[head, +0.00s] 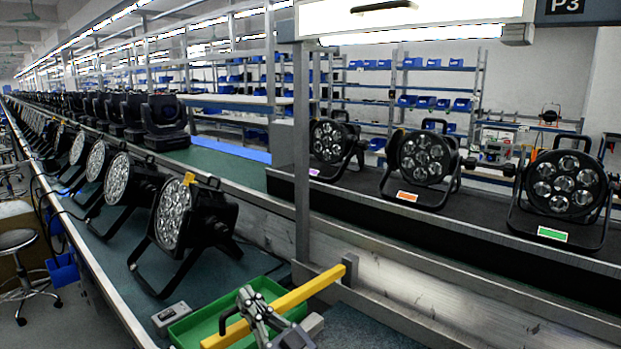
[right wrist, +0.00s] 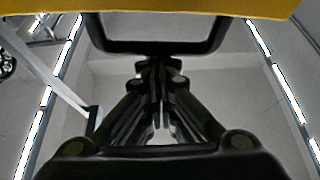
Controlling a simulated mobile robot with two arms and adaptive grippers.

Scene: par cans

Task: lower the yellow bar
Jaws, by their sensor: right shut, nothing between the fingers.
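The yellow bar (head: 305,291) runs from a bracket on the metal post down to the lower left, over a green tray. A black loop handle (head: 228,318) is on its side near the free end. My right gripper (head: 245,296) is beside the bar, near the handle. In the right wrist view the yellow bar (right wrist: 190,8) crosses the top, with the black handle (right wrist: 205,45) below it. My right gripper (right wrist: 159,65) is shut and empty there, its fingertips close to the handle's crosspiece; I cannot tell whether they touch. My left gripper is not in view.
The green tray (head: 195,331) lies under the bar on the bench, next to a small grey switch box (head: 171,314). A black par can (head: 188,220) stands behind it. The metal post (head: 301,160) rises at the bar's bracket. More par cans (head: 423,160) stand on the dark conveyor.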

